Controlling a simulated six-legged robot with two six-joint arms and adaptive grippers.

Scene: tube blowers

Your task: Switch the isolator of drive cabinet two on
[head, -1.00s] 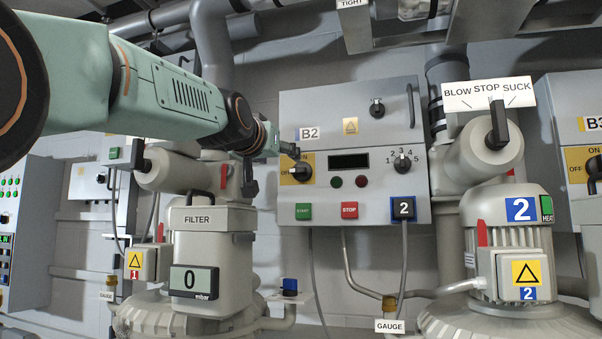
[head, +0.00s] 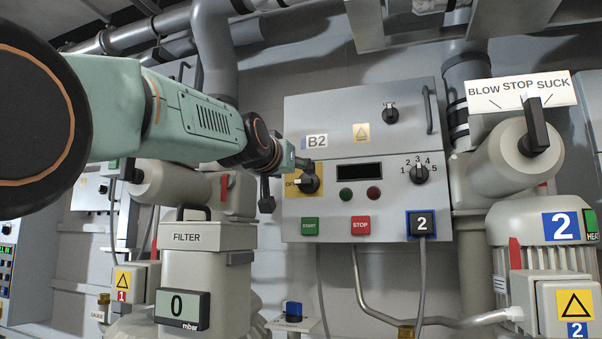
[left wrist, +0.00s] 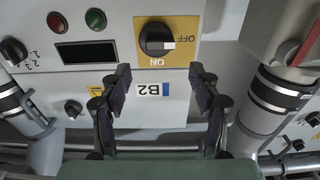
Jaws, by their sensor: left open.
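Drive cabinet two is the grey box marked B2 (head: 430,210). Its isolator is a black rotary knob (head: 310,184) on a yellow plate at the panel's left, partly covered by my left gripper (head: 288,184). In the left wrist view the cabinet is upside down and the isolator knob (left wrist: 153,38) shows whole. Its white pointer mark points to OFF; ON is a quarter turn away. My left gripper (left wrist: 160,76) is open and empty, its two fingers apart on either side below the knob, not touching it in the picture. My right gripper is not in view.
The filter housing (head: 205,260) stands below my left arm. A blower with a BLOW STOP SUCK handle (head: 537,130) stands at right.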

